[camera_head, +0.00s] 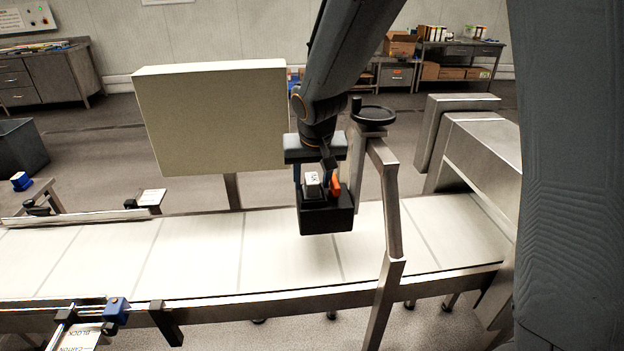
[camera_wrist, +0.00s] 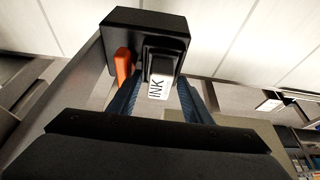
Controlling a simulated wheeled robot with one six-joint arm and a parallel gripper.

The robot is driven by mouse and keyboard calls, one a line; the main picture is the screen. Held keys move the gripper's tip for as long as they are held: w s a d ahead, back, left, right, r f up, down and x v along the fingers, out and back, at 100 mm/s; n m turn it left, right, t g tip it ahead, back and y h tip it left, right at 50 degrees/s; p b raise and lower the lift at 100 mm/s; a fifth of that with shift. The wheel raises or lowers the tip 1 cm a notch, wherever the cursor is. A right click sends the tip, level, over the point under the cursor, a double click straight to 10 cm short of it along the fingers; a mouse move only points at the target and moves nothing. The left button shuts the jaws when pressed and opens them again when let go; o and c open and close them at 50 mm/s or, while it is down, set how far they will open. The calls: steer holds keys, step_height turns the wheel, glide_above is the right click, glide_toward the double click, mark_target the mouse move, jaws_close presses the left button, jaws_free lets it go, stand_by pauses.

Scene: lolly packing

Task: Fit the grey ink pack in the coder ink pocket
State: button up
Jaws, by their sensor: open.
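The black coder (camera_head: 326,220) hangs over the conveyor belt in the head view. In the wrist view it is the black block (camera_wrist: 125,28) at the top. The dark grey ink pack (camera_head: 313,191) stands in the coder's top, and its white INK label (camera_wrist: 158,88) faces the wrist camera. How deep it sits in the pocket cannot be told. An orange lever (camera_wrist: 123,66) stands beside the pack, also in the head view (camera_head: 336,186). My gripper (camera_wrist: 157,92) is open, with one blue finger on each side of the pack; whether they touch it is unclear.
A metal post with a black handwheel (camera_head: 373,115) stands close right of my gripper. A large pale panel (camera_head: 210,118) is behind and left. The conveyor belt (camera_head: 190,255) below is clear. A metal housing (camera_head: 485,150) covers its right end.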

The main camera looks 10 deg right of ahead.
steer(key=shift+r+p, duration=0.35)
steer(key=shift+r, duration=0.1)
steer(key=b+v, duration=0.2)
steer(key=v, duration=0.9)
steer(key=shift+s+r, duration=0.25)
steer(key=shift+r, duration=0.05)
